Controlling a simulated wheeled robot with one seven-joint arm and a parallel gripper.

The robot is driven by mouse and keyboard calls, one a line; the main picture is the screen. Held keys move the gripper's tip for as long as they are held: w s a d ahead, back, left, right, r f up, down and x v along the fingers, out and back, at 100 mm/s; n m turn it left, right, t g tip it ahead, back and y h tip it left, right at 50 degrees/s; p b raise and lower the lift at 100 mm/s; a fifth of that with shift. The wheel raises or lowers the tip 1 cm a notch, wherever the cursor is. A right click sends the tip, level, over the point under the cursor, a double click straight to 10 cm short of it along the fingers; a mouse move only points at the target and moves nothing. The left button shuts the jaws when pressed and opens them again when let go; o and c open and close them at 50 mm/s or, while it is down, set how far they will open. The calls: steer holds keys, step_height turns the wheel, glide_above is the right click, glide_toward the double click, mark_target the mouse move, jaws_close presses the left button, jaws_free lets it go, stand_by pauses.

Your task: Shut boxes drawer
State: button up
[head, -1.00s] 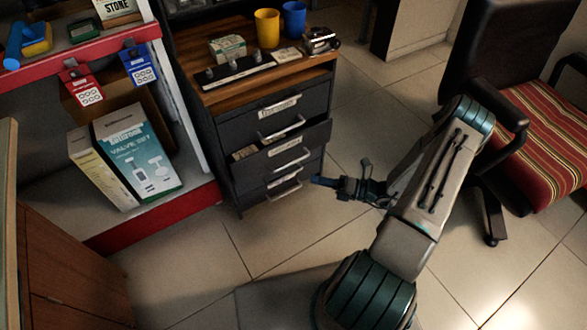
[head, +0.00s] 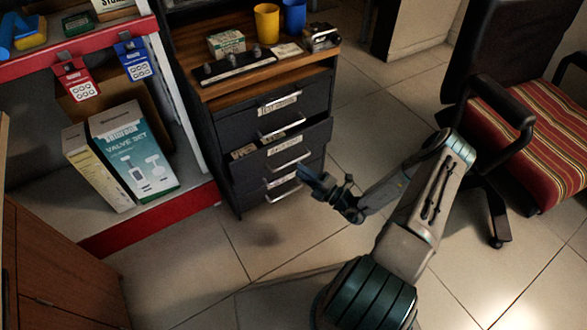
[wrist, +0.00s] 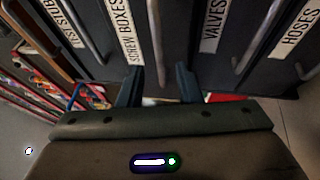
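A dark drawer cabinet (head: 222,150) with a wooden top stands left of my arm. Its second drawer (head: 300,138) is pulled out, with small contents visible inside and a silver handle (head: 290,160) on its front. The drawers above and below it look shut. In the wrist view, drawer fronts run sideways, with labels including a "SCREW BOXES" label (wrist: 125,32), "VALVES" and "HOSES". My gripper (head: 312,178) is in front of the lower drawers, just right of the cabinet front. Its two fingers (wrist: 158,86) are apart with nothing seen between them; whether they touch a drawer front is unclear.
A red-edged shelf (head: 150,215) with a valve set box (head: 135,150) stands left of the cabinet. A striped office chair (head: 530,140) is at the right. Yellow (head: 266,22) and blue cups stand on the cabinet top. Tiled floor between cabinet and chair is clear.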

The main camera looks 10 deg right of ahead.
mark_target(285, 156)
steer(key=shift+b+x, duration=0.4)
steer(key=shift+x, duration=1.8)
jaws_close()
steer(key=w, duration=0.2)
steer(key=w+a, duration=0.1)
steer(key=shift+w, duration=0.55)
jaws_free()
steer(key=shift+a, duration=0.15)
steer(key=p+v, duration=0.3)
steer(key=v, duration=1)
steer(key=shift+s+d, duration=0.2)
steer(key=shift+s, duration=0.05)
